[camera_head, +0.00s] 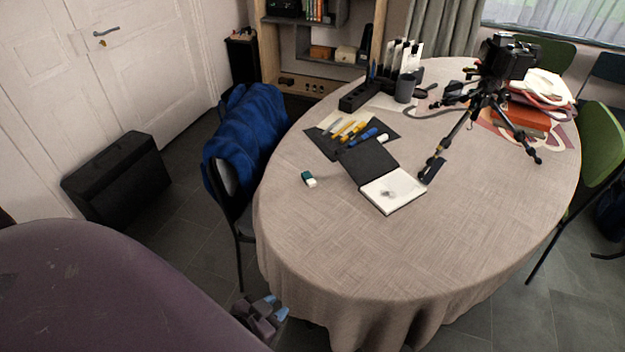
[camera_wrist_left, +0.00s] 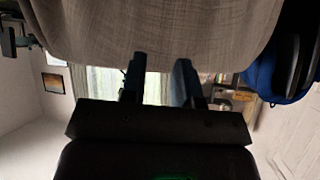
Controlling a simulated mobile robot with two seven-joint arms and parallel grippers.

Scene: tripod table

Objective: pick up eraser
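The eraser (camera_head: 309,179), a small white block with a dark green sleeve, lies on the tablecloth near the table's left edge in the head view. The open sketchbook is to its right, apart from it. My left gripper (camera_head: 275,307) is low beside the table's front left edge, outside the tabletop and well apart from the eraser. In the left wrist view, the two fingers of my left gripper (camera_wrist_left: 160,75) stand apart with nothing between them. The eraser does not show in that view. My right gripper is in neither view.
The oval table (camera_head: 330,245) has clear cloth in front of the eraser. A chair with a blue jacket (camera_head: 245,135) stands at its left edge. The sketchbook (camera_head: 393,190), pens on a dark mat (camera_head: 325,145) and a tripod with camera (camera_head: 485,95) are farther right and back.

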